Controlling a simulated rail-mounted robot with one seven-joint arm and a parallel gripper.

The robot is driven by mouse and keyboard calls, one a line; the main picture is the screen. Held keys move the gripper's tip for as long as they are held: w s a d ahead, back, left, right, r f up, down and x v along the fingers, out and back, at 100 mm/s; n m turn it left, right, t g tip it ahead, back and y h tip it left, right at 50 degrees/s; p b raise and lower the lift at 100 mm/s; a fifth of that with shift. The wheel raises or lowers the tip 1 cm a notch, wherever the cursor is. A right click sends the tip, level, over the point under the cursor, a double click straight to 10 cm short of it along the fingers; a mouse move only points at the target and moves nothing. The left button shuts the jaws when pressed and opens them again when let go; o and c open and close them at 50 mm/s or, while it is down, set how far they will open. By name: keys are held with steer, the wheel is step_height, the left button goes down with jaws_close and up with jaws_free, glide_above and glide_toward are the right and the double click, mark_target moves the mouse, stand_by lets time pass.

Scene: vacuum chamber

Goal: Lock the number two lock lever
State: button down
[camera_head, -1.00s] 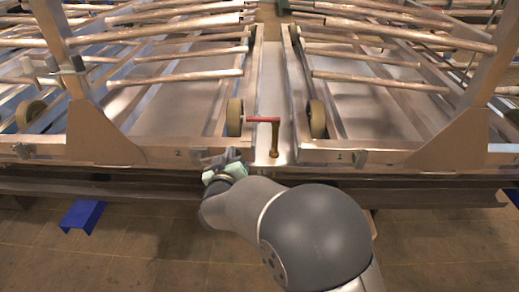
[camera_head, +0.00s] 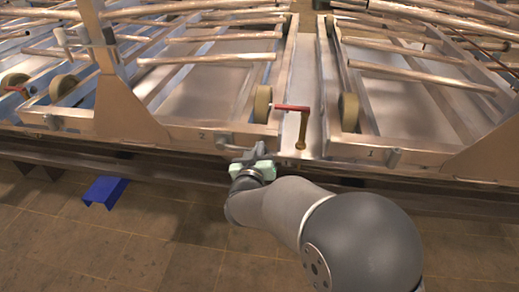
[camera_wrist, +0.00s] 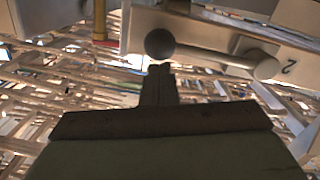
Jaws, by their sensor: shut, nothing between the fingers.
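The number two lock lever (camera_head: 224,143) is a small metal part on the front rail, just right of the painted "2". In the wrist view the lever (camera_wrist: 215,56) is a pale rod lying across the picture, with a dark ball knob (camera_wrist: 160,43) at its left end and its right end by the "2". My gripper (camera_head: 250,158) is just in front of the rail, below and right of the lever's mount. In the wrist view my gripper's fingertips (camera_wrist: 159,72) are together and empty, just below the knob in the picture. I cannot tell whether they touch it.
A red handle (camera_head: 291,107) on a brass post (camera_head: 301,131) stands in the gap right of the lever. The number one lever (camera_head: 393,157) is on the rail farther right. A blue bracket (camera_head: 105,190) lies on the floor at left. The floor before the rail looks mostly clear.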

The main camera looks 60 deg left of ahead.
steer(key=shift+f, duration=0.15)
steer(key=s+d+r+p, duration=0.4)
steer(key=s+d, duration=0.3)
steer(key=d, duration=0.1)
steer(key=shift+s+r, duration=0.15)
steer(key=shift+r, duration=0.2)
stand_by(0.4)
